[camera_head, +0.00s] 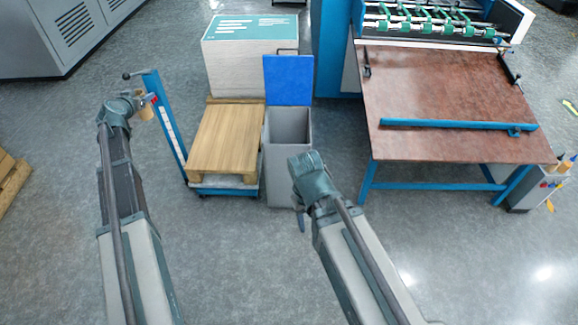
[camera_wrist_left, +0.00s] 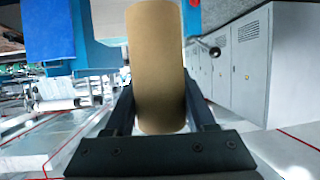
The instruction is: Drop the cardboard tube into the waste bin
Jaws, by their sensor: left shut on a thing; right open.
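A tan cardboard tube (camera_wrist_left: 156,65) stands between the two fingers of my left gripper (camera_wrist_left: 160,115) in the left wrist view. In the head view the tube (camera_head: 145,112) is a small tan piece at the tip of my left gripper (camera_head: 141,104), beside the blue post of the cart. The gripper is shut on it. The grey waste bin (camera_head: 288,165) stands in the middle with its blue lid (camera_head: 288,80) raised and its top open. The tube is to the left of the bin, apart from it. My right gripper (camera_head: 299,212) is just in front of the bin, open, its fingers mostly hidden.
A wooden-topped cart (camera_head: 225,140) with a blue post (camera_head: 168,125) stands between my left gripper and the bin. A printed stack (camera_head: 250,60) is behind it. A brown-topped machine table (camera_head: 445,100) is at the right. The floor in front is clear.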

